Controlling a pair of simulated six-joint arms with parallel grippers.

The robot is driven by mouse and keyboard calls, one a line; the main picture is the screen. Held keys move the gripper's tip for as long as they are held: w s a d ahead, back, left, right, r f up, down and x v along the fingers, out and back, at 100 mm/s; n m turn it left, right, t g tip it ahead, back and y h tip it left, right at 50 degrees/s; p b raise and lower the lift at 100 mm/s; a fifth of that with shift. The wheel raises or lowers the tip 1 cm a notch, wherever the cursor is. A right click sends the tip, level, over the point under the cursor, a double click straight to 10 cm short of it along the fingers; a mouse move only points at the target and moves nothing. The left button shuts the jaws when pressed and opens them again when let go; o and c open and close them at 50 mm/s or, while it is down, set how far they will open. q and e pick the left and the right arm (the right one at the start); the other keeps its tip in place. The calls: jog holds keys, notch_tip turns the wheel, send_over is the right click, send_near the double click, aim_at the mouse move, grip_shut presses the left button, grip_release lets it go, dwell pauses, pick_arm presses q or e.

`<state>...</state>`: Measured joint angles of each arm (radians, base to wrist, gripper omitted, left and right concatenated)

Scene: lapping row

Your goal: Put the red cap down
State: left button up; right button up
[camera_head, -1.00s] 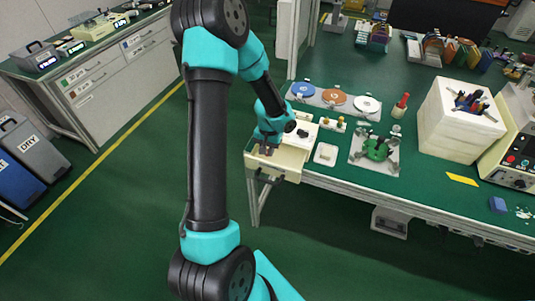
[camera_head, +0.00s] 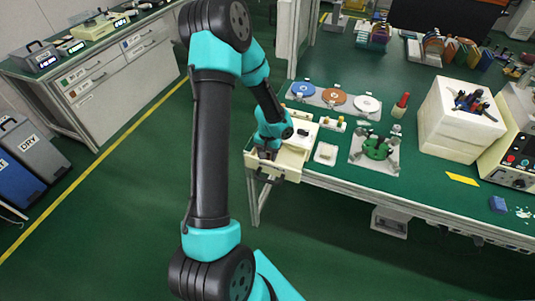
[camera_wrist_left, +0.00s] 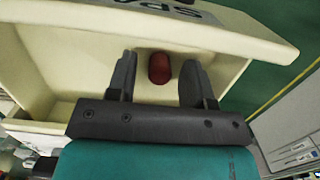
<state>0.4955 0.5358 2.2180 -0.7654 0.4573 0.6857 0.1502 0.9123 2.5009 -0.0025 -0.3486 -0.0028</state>
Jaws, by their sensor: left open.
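The red cap (camera_wrist_left: 159,68) lies inside the pulled-out cream drawer, seen in the left wrist view between my left gripper's two dark fingers. The fingers (camera_wrist_left: 158,82) are spread, with a gap on each side of the cap. In the head view my left gripper (camera_head: 267,154) reaches down into the drawer (camera_head: 285,174) at the bench's left front corner; the cap is hidden there. My right gripper is in neither view.
On the green bench nearby are a small white tray (camera_head: 326,153), a fixture with a green round part (camera_head: 377,148), coloured discs (camera_head: 334,96) and a red-topped piece (camera_head: 402,102).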

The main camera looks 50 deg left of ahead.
pick_arm(q)
jog(key=shift+r, duration=0.1)
notch_tip(320, 180, up, 12)
jog(key=w, duration=0.1)
jog(key=shift+a, duration=0.35)
jog(key=shift+w, duration=0.1)
dwell(0.6)
